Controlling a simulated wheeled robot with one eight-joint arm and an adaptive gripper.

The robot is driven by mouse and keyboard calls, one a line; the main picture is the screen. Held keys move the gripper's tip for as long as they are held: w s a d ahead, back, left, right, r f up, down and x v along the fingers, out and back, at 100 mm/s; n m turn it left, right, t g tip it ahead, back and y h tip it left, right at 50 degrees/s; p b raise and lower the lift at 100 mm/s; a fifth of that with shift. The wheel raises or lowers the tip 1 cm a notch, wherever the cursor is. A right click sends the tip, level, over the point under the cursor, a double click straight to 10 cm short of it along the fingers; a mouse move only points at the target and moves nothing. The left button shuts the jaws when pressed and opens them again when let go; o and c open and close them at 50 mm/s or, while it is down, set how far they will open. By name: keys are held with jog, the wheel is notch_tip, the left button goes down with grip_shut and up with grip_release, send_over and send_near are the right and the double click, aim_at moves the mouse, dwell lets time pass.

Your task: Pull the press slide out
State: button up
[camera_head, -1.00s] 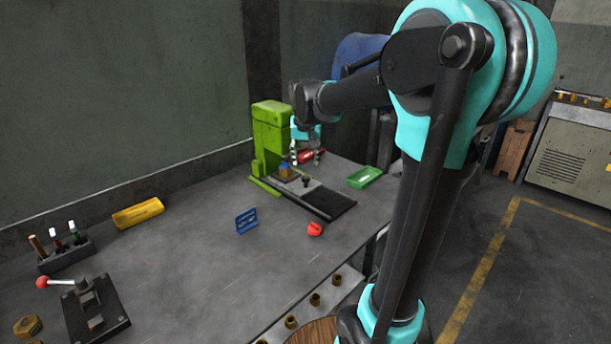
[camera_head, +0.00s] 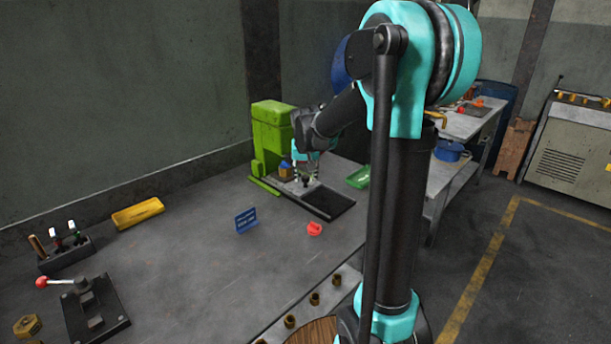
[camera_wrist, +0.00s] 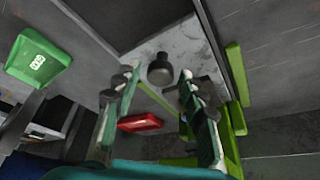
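The green press (camera_head: 270,130) stands at the back of the workbench. Its light grey slide plate (camera_head: 289,187) lies in front of it, next to a dark recessed rail. A dark round knob stands up on the slide; in the wrist view the knob (camera_wrist: 160,72) sits on the pale plate (camera_wrist: 178,45). My gripper (camera_head: 306,180) points down over the slide. In the wrist view its two fingers (camera_wrist: 159,80) are apart, with the knob showing between their tips and a visible gap on both sides. The fingers partly hide the knob in the head view.
A green tray (camera_head: 359,177) is right of the press. A blue sign (camera_head: 246,220) and a red object (camera_head: 314,229) stand in front. A yellow block (camera_head: 138,213) and a red-knobbed lever fixture (camera_head: 92,308) are at left. A red part (camera_wrist: 140,123) shows behind the fingers.

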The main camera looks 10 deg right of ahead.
grip_shut()
jog(key=s+d, duration=0.2)
jog(key=s, duration=0.1)
jog(key=s+d, duration=0.5)
jog(key=s, duration=0.2)
jog(key=shift+s+d, duration=0.1)
jog(key=shift+d, duration=0.15)
jog(key=shift+o, duration=1.4)
grip_release()
jog(key=v, duration=1.2)
